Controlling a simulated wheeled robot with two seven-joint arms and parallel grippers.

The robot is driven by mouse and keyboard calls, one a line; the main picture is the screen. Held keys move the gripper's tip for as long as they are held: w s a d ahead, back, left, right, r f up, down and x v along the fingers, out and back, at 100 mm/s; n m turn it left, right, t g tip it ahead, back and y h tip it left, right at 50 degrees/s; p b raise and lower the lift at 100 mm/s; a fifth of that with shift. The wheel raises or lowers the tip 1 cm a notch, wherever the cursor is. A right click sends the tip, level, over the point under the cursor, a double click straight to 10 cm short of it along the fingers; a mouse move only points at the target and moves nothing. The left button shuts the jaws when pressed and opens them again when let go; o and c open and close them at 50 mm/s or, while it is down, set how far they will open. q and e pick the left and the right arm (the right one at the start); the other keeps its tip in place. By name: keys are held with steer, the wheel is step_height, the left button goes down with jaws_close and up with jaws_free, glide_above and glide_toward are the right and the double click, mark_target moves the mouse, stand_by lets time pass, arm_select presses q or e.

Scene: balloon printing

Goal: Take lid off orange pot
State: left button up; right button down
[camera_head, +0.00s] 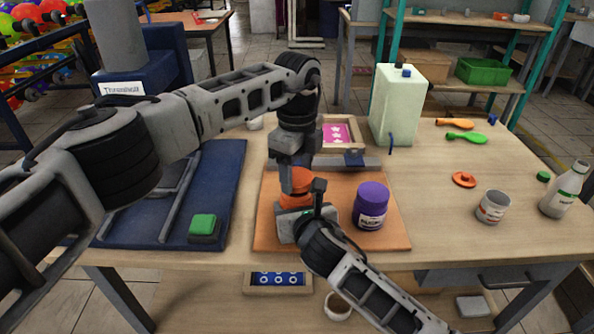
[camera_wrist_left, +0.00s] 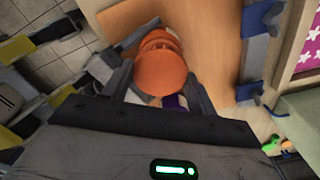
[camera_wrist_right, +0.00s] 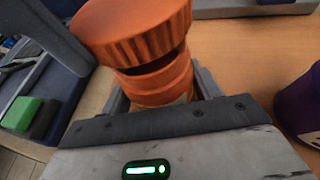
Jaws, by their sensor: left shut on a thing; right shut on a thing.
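The orange pot (camera_head: 291,200) stands on the brown board, partly hidden by my grippers. My right gripper (camera_wrist_right: 155,100) is shut around the pot's body, low down. The ribbed orange lid (camera_wrist_right: 135,30) is at the top of the pot, and it looks tilted with a dark gap beneath one side in the right wrist view. My left gripper (camera_head: 297,178) comes from above and is shut on the lid, which also shows between its fingers in the left wrist view (camera_wrist_left: 162,72). Whether the lid still touches the pot's rim is hard to tell.
A purple jar (camera_head: 370,206) stands close to the right of the pot on the brown board (camera_head: 395,238). A blue mat with a green block (camera_head: 203,226) lies left. A white canister (camera_head: 398,105) stands behind. A grey cup (camera_head: 493,207) and a bottle (camera_head: 566,190) stand right.

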mark_target(297, 176)
arm_select(q)
steer(key=shift+r, duration=1.9)
arm_select(e)
steer(key=shift+c, duration=1.3)
jaws_free()
